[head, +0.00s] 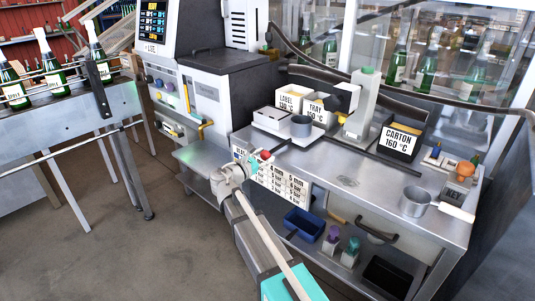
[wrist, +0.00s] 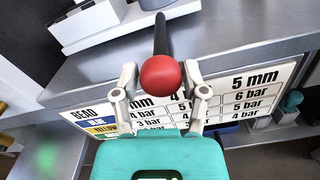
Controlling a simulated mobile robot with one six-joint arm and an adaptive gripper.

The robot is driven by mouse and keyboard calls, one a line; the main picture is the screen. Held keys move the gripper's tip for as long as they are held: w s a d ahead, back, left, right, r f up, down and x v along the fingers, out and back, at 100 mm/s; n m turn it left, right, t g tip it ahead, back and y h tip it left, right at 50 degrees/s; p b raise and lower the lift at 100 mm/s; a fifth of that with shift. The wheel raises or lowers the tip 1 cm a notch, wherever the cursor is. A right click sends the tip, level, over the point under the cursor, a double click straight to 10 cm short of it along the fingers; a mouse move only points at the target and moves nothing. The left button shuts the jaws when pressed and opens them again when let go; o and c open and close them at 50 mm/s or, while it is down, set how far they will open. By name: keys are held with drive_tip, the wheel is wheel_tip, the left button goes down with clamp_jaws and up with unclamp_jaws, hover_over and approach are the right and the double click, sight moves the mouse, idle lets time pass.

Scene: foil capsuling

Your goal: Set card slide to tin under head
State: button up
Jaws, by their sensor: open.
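A red ball knob (wrist: 161,76) sits at the end of a black rod (wrist: 161,35) that reaches out over the bench edge; the knob also shows in the head view (head: 266,155). My gripper (wrist: 160,90) is open, its two fingers on either side of the knob; I cannot tell if they touch it. In the head view, my gripper (head: 256,164) is at the bench's front left. A printed card (wrist: 255,97) with bead colours, mm and bar values hangs on the bench front behind my fingers, partly hidden.
Bins marked LABEL (head: 288,101), TRAY (head: 318,110) and CARTON (head: 398,142) line the back of the bench. A metal cup (head: 415,201) stands at the right. A blue bin (head: 304,224) is on the lower shelf. The bench's middle is mostly clear.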

drive_tip(key=shift+x, duration=1.25)
clamp_jaws()
drive_tip(key=shift+a, duration=0.15)
drive_tip(key=shift+s, duration=0.1)
